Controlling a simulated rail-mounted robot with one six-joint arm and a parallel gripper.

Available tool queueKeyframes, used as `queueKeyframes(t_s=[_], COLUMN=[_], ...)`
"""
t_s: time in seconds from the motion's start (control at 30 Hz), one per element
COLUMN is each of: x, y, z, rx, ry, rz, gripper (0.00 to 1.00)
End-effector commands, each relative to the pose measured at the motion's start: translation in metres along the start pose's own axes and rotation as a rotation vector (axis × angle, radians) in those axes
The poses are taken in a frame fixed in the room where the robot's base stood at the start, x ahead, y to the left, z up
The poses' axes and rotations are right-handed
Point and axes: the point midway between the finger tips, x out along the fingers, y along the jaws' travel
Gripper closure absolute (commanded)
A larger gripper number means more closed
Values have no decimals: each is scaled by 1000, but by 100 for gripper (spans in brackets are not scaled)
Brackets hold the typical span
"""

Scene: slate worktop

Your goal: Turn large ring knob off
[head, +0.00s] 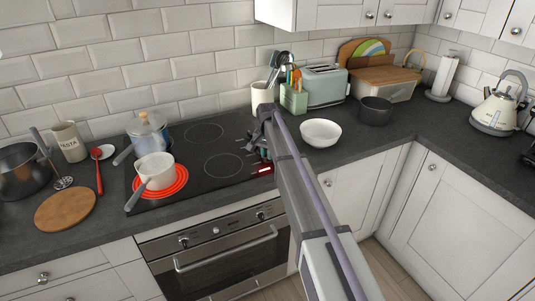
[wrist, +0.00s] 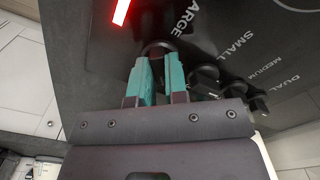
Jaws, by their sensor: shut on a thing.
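The hob's ring knobs sit on its right edge by printed labels. In the wrist view, the dark knob (wrist: 158,45) nearest the word LARGE is between the teal fingertips of my gripper (wrist: 159,62), which is shut on it. A red light (wrist: 121,11) glows beside that knob, and it also shows in the head view (head: 264,170). The front left ring (head: 181,187) glows red under a white saucepan (head: 155,170). In the head view, my arm hides most of the knobs and the fingertips.
Other knobs (wrist: 205,78) stand right of my gripper in the wrist view, close to its fingers. A glass-lidded pot (head: 148,130) is on the back left of the hob (head: 215,185). A white bowl (head: 320,132) and a utensil pot (head: 261,95) stand near my arm.

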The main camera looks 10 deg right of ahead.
Motion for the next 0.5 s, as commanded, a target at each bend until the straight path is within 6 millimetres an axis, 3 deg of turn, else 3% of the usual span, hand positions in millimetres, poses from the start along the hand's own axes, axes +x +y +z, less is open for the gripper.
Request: queueKeyframes(t_s=[0.5], x=[0], y=[0], z=[0], rx=[-467], ry=[0], rz=[0], gripper=[100])
